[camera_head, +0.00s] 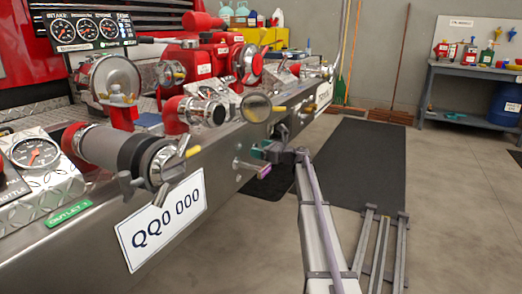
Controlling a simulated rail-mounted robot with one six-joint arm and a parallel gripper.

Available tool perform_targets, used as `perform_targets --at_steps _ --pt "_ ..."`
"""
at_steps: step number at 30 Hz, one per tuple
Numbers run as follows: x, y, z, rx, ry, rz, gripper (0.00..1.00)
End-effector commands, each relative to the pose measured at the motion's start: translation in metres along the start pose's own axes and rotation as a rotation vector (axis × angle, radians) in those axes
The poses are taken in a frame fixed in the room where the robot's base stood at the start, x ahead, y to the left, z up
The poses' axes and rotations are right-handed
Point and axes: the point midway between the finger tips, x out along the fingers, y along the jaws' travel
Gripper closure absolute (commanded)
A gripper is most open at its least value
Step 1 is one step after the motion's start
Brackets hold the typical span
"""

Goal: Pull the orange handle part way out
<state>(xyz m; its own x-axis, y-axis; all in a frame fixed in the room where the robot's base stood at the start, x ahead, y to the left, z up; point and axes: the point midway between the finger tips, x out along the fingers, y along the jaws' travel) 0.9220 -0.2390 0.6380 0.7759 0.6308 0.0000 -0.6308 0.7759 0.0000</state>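Several small handles with yellow-orange tips show on the chrome bumper pump. One sits beside the round cap near the middle (280,109), one at the large front outlet (193,151). A silver rod with a pinkish-purple grip (265,172) sticks out of the bumper face, just below my gripper. I cannot tell which of these is the task's orange handle. My gripper (268,150) is in front of the bumper face, small and dark with a teal part by it. Its fingers are too small to tell whether they are open or touching anything.
The bumper (100,245) runs diagonally across the left, with a plate reading QQ0 000 (162,220). Gauges and red fittings crowd its top. Grey rails (380,245) lie on the floor at right. A dark mat (365,165) and a workbench (470,75) are behind; floor between is clear.

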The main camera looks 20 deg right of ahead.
Motion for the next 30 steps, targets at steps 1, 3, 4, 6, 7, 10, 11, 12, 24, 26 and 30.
perform_targets --at_steps 1,3,4,6,7,10,11,12,24,26,30 --pt "0.0 0.0 0.0 0.0 0.0 0.0 0.16" --pt "0.0 0.0 0.0 0.0 0.0 0.0 0.23" --pt "0.0 0.0 0.0 0.0 0.0 0.0 0.26" --pt "0.0 0.0 0.0 0.0 0.0 0.0 0.33" --pt "0.0 0.0 0.0 0.0 0.0 0.0 0.35" --pt "0.0 0.0 0.0 0.0 0.0 0.0 0.45" --pt "0.0 0.0 0.0 0.0 0.0 0.0 0.48" --pt "0.0 0.0 0.0 0.0 0.0 0.0 0.52" --pt "-0.03 0.001 0.0 0.0 0.0 0.0 0.58" --pt "-0.032 0.0 0.0 0.0 0.0 0.0 0.58" --pt "-0.031 0.0 0.0 0.0 0.0 0.0 0.58"
